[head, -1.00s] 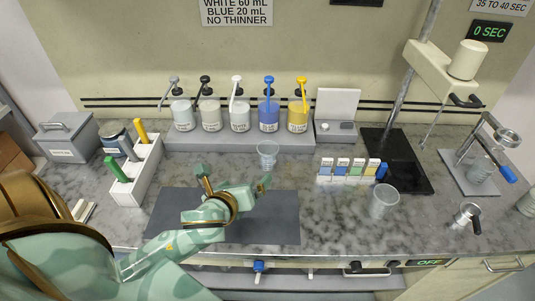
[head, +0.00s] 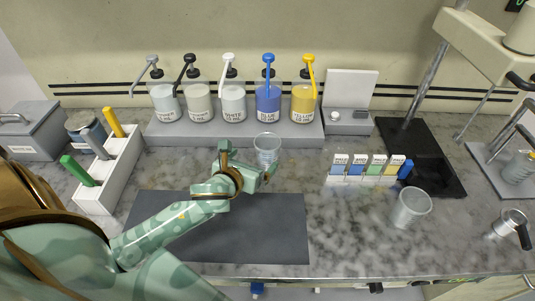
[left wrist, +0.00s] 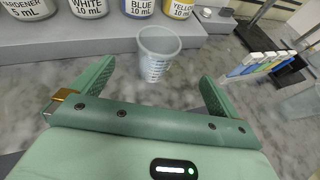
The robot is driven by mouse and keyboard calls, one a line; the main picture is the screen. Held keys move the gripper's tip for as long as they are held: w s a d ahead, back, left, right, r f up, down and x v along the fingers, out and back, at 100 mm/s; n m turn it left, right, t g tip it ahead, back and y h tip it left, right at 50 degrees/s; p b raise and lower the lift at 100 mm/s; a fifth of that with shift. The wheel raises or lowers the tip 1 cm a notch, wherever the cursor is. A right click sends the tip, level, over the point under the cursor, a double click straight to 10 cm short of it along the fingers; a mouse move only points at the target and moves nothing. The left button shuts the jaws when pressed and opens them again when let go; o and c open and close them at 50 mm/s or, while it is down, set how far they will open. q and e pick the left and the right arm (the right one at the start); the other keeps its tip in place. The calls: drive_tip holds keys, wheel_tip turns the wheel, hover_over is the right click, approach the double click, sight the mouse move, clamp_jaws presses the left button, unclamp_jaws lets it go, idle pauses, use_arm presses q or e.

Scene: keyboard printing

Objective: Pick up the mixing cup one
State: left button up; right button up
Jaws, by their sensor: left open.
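A clear mixing cup (head: 267,145) with printed marks stands upright on the marble counter, in front of the pump bottles. It also shows in the left wrist view (left wrist: 158,55), just ahead of the gap between my fingers. My left gripper (head: 248,163) is open and empty, reaching low over the counter close to the cup. In the left wrist view its green fingers (left wrist: 158,74) are spread to either side of the cup's near side, with gaps left and right. A second clear cup (head: 410,208) stands farther right. My right gripper is not in view.
Several pump bottles stand on a grey ledge (head: 165,133) behind the cup. Colour-labelled strips (head: 368,168) stand to the right. A dark mat (head: 260,235) lies below my arm. A white holder (head: 108,185) with coloured handles is at left.

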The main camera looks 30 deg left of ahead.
sight(263, 151)
use_arm(q)
drive_tip(key=b+x, duration=0.1)
drive_tip(key=x, duration=0.6)
drive_tip(key=shift+d, duration=0.1)
drive_tip(key=b+x, duration=0.2)
drive_tip(key=x, duration=0.3)
drive_tip(key=shift+w+a, duration=0.2)
drive_tip(key=shift+a, duration=0.05)
drive_tip(key=shift+s+r, duration=0.1)
drive_tip(key=c, duration=1.2)
